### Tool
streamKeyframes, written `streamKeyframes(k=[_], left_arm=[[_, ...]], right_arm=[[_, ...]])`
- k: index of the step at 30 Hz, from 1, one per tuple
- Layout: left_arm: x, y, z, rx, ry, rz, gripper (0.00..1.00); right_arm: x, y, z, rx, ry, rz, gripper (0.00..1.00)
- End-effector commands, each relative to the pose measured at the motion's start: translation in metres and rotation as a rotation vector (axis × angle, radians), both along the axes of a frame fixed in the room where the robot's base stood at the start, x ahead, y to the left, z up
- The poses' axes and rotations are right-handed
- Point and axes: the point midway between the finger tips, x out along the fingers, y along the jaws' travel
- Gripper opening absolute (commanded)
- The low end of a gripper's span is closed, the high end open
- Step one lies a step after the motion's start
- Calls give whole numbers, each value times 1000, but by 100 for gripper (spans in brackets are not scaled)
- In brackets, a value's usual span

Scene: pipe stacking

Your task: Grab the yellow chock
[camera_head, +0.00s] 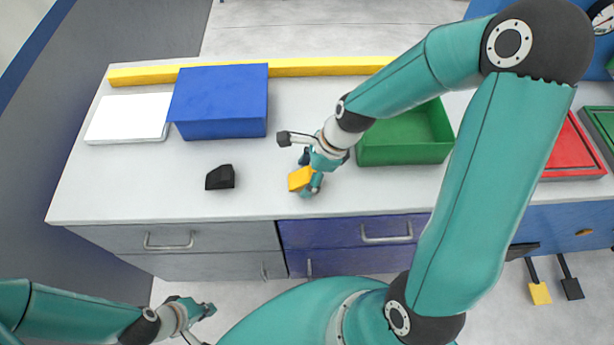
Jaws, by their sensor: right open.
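The yellow chock (299,180) is on the white worktop near its front edge, right of the middle of the black chock's side. My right gripper (311,181) reaches down over the worktop right at the yellow chock, with its jaws open. Its fingers partly overlap the chock in the picture, and I cannot tell whether they touch it. My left gripper (203,309) is low at the left, in front of the drawers and away from the worktop. It is too small to tell whether it is open.
A black chock (220,178) lies left of the yellow one. A blue box (225,102), a white panel (128,117) and a long yellow bar (325,67) are behind. An open green bin (405,154) stands close right of my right gripper. Red tray (572,152) lies farther right.

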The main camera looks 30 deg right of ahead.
Motion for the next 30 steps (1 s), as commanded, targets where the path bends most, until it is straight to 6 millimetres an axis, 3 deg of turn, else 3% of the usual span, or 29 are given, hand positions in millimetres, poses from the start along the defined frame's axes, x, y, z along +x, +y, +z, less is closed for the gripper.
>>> streamKeyframes(k=[3,15,24,30], left_arm=[[0,0,0,0,0,0,0],[0,0,0,0,0,0,0],[0,0,1,0,0,0,0],[0,0,3,0,0,0,0]], right_arm=[[0,0,0,0,0,0,73],[0,0,1,0,0,-1,9],[1,0,3,0,-2,-1,9],[1,0,16,0,-3,-1,9]])
